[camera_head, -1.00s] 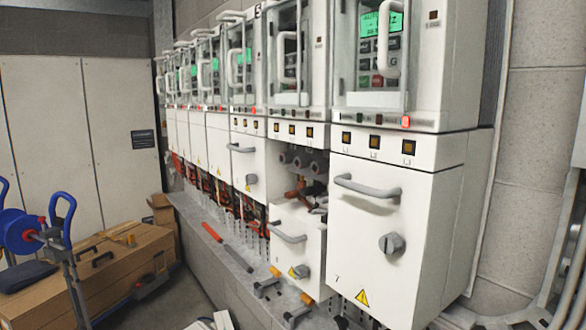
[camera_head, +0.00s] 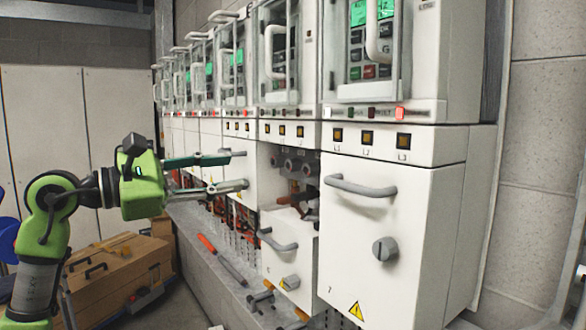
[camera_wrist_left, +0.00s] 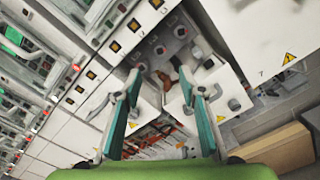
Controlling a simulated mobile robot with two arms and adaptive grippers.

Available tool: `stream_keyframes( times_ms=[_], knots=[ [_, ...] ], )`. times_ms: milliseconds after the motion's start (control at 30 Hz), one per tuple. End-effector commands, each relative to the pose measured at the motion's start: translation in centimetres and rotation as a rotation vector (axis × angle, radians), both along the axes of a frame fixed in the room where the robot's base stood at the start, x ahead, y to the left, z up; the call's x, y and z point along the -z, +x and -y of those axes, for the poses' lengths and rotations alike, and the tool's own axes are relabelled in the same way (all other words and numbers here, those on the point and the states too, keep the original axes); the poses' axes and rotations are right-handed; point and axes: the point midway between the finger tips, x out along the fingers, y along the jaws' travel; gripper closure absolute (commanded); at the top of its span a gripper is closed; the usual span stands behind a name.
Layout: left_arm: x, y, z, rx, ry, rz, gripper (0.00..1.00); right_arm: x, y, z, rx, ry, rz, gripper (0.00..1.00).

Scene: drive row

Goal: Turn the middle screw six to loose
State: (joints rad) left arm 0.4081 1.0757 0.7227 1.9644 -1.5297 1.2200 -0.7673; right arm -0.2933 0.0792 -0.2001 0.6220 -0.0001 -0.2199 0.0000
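The cabinet beside the one marked 7 has an open bay. Its white lower front (camera_head: 290,245), with a grey handle and knob, sits lowered below the opening. Inside the bay is a row of grey round fittings (camera_head: 290,164); they also show in the left wrist view (camera_wrist_left: 181,31), with an orange-brown part near them. The middle screw itself is too small to make out. My green left gripper (camera_head: 238,171) is open and empty, left of the bay and in front of the neighbouring closed cabinet. In the left wrist view its fingers (camera_wrist_left: 160,84) are spread apart. My right gripper is not in view.
Cabinet 7 (camera_head: 370,225) is closed, with a protruding handle and knob. A grey ledge (camera_head: 205,245) below the row holds several orange- and grey-handled tools. A wooden case (camera_head: 105,270) stands on the floor at left.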

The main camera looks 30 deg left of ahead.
Motion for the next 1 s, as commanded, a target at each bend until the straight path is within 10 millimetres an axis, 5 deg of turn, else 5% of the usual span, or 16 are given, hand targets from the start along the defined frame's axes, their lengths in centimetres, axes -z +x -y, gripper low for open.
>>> stream_keyframes(
  times_ms=[167, 700, 1000],
  knots=[
    [-0.5, 1.1, 0.5, -0.007, 0.016, 0.001, 0.63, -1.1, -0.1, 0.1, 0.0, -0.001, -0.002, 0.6],
    [-0.7, 10.0, 4.2, -0.003, 0.009, 0.002, 0.63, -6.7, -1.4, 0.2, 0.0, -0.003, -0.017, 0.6],
    [-0.3, 12.5, 5.2, -0.005, 0.01, 0.001, 0.63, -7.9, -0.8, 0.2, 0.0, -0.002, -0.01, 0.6]
  ],
)
